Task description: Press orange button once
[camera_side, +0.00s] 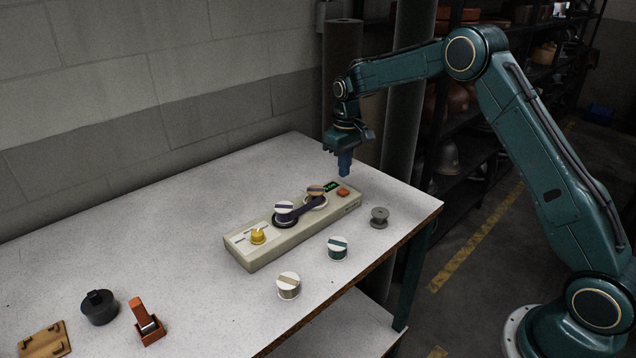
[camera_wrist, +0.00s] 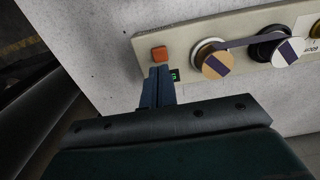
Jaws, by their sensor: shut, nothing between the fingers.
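The orange button (camera_side: 343,191) is a small square block at the far right end of a long beige panel (camera_side: 262,258) on the table. In the wrist view the button (camera_wrist: 159,54) shows just beyond my fingertips. My gripper (camera_side: 345,172) is shut and empty, pointing down above the panel's right end, apart from the button. In the wrist view my shut blue fingers (camera_wrist: 160,72) partly cover the small green display (camera_wrist: 174,75) beside the button.
The panel also carries a yellow knob (camera_side: 258,237) and two spools joined by a purple ribbon (camera_side: 304,208). Loose spools (camera_side: 338,248) stand in front, with a grey one (camera_side: 379,217) at right. A dark round object (camera_side: 99,307) and an orange tool (camera_side: 147,323) lie front left. The wall is behind.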

